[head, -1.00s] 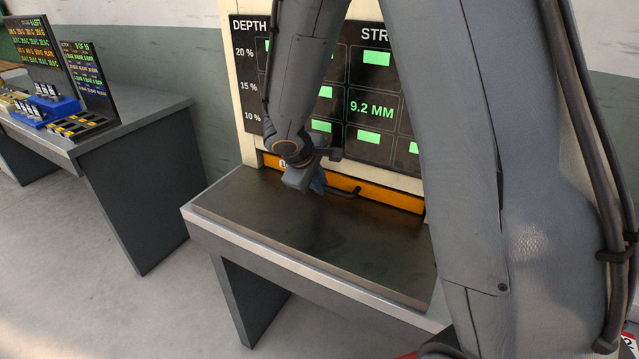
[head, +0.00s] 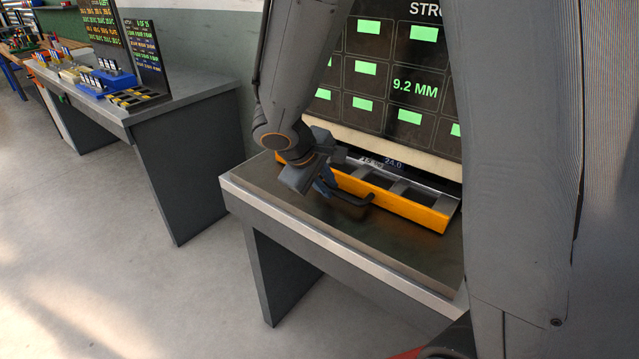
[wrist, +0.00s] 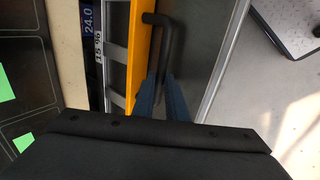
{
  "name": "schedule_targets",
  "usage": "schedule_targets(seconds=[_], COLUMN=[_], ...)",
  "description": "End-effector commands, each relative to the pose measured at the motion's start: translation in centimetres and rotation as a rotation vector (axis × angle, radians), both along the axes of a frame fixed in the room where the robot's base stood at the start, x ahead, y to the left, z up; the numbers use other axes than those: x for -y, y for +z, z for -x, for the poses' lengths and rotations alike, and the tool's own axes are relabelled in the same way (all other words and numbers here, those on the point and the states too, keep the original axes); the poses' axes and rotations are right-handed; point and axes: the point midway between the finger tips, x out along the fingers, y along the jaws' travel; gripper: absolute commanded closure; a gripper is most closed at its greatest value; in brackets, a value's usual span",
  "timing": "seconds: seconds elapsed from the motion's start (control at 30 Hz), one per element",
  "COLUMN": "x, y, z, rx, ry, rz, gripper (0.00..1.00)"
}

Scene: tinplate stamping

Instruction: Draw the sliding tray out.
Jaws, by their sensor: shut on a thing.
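The sliding tray (head: 410,207) has an orange front and stands partly out of the slot below the dark panel. Grey compartments show behind its front. In the wrist view the orange front (wrist: 139,50) runs up the picture, with labels reading 24.0 and 15 % beside it. A dark bar handle (head: 352,199) sticks out from the front, and it shows in the wrist view (wrist: 163,40). My gripper (head: 328,186) is shut on the handle near its left end. In the wrist view its blue fingers (wrist: 158,98) close around the bar's lower part.
The dark table top (head: 400,252) in front of the tray is bare, with a light metal edge. The panel (head: 390,75) with green cells rises behind. Another table (head: 190,95) with blue holders stands at the left, with open floor between.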

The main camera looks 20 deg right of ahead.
Motion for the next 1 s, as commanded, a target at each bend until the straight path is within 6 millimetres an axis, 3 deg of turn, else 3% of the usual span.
schedule_targets(seconds=[0.37, 0.4, 0.5, 0.83, 1.0], x=[0.1, 0.1, 0.0, -0.1, -1.0], y=[0.1, 0.1, 0.1, 0.3, 2.0], z=[0.3, 0.3, 0.3, 0.4, 1.0], rx=[0.003, 0.003, 0.003, 0.003, 0.007], ry=[-0.012, -0.012, -0.011, -0.010, -0.009], rz=[-0.002, -0.002, -0.002, -0.001, -0.003], gripper=[1.00, 0.84, 0.69, 0.69, 0.69])
